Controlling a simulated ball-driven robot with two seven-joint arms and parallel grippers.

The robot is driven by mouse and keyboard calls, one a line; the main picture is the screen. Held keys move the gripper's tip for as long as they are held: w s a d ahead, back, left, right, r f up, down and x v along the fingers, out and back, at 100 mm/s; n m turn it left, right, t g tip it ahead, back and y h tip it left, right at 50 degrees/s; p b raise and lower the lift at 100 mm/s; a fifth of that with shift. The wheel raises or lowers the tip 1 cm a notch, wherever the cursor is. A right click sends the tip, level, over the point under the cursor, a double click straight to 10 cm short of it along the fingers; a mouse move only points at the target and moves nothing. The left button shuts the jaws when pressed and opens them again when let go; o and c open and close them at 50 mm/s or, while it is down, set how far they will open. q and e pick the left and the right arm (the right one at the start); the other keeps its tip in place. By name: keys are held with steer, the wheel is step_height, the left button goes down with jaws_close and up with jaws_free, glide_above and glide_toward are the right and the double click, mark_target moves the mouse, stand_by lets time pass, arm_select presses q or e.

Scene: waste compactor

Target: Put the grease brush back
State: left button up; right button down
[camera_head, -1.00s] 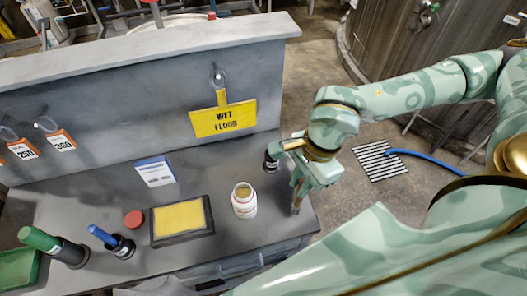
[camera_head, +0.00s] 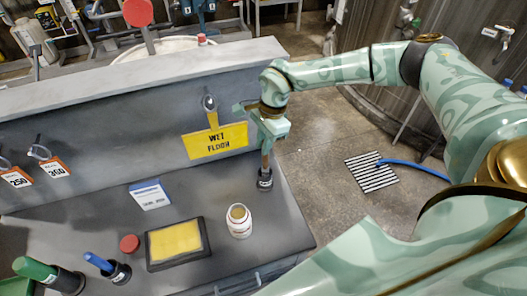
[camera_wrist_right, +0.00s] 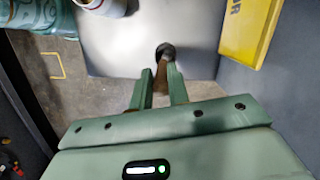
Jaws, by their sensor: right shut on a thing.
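My right gripper (camera_head: 266,148) points down over the far right part of the grey bench. It is shut on the grease brush, whose brown handle (camera_wrist_right: 174,80) shows between the fingers in the right wrist view. A small black round holder (camera_head: 265,181) stands on the bench directly below the gripper; it also shows in the right wrist view (camera_wrist_right: 165,50). The brush lines up with the holder's mouth, roughly upright. Its lower end is hidden, and I cannot tell how deep it sits. My left gripper is out of view.
A white open jar (camera_head: 239,229) stands in front of the holder. A yellow wet-floor sign (camera_head: 215,140) hangs on the wall close behind. A yellow pad tray (camera_head: 150,261), red cap (camera_head: 129,243), and blue-handled tool (camera_head: 98,262) are left. The bench's right edge is close.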

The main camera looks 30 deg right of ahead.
glide_above(263, 167)
step_height(263, 167, down, 4)
steer(key=shift+d+f, duration=0.1)
steer(key=shift+d, duration=0.05)
steer(key=shift+w+d+f, duration=0.1)
steer(key=shift+w+f, duration=0.2)
steer(key=shift+f, duration=0.1)
steer(key=c, duration=1.3)
jaws_free()
steer(key=shift+c, duration=0.2)
steer(key=v, duration=1.2)
